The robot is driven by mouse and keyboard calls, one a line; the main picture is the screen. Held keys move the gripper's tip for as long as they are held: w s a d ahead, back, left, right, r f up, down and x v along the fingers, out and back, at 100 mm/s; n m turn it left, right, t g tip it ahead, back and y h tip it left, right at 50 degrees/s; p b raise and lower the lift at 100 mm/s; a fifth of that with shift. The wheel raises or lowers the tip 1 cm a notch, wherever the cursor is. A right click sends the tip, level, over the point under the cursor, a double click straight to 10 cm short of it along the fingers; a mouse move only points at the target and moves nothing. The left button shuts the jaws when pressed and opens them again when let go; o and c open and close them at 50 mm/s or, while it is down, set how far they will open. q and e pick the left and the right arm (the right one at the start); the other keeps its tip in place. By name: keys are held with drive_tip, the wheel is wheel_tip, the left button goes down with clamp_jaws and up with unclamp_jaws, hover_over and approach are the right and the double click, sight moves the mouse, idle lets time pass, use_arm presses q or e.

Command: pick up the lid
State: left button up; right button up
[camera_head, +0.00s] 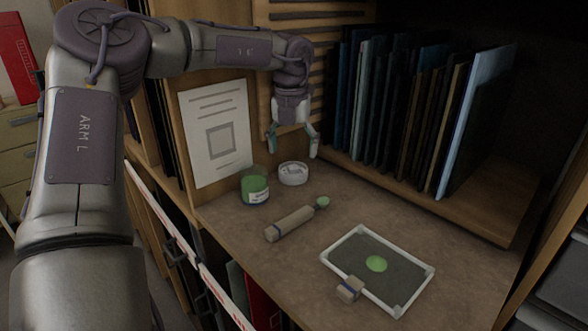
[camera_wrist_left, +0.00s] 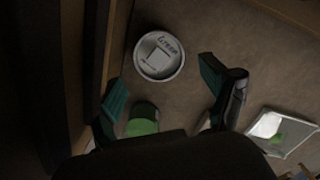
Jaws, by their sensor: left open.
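The lid (camera_head: 293,174) is a round white disc with a label, lying flat on the brown work surface beside the jar. It also shows in the left wrist view (camera_wrist_left: 160,57), apart from the fingers. The glass jar of green paint (camera_head: 255,186) stands just left of the lid in the head view. In the left wrist view the jar (camera_wrist_left: 142,122) shows between the fingers, partly hidden by my gripper. My left gripper (camera_head: 293,142) hangs above the lid with its fingers pointing down, open and empty. My right gripper is not in view.
A wooden-handled tool (camera_head: 290,224) with a green tip lies in front of the lid. A white-framed panel (camera_head: 336,258) with a green spot lies at right, a small block (camera_head: 350,289) on its edge. A shelf of upright sheets (camera_head: 400,110) stands behind. A paper sheet (camera_head: 216,132) is at left.

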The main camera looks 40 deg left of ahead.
sight(293, 167)
use_arm(q)
drive_tip(key=shift+f+p, duration=0.6)
drive_tip(key=shift+p, duration=0.3)
drive_tip(key=f, duration=0.1)
drive_tip(key=f+p, duration=0.1)
drive_tip(key=f, duration=0.1)
drive_tip(key=shift+w+a+f, duration=0.15)
drive_tip(key=shift+w+a, duration=0.15)
drive_tip(key=shift+f, duration=0.25)
drive_tip(key=shift+r, duration=0.1)
drive_tip(key=c, duration=0.5)
drive_tip(key=shift+c, duration=1.1)
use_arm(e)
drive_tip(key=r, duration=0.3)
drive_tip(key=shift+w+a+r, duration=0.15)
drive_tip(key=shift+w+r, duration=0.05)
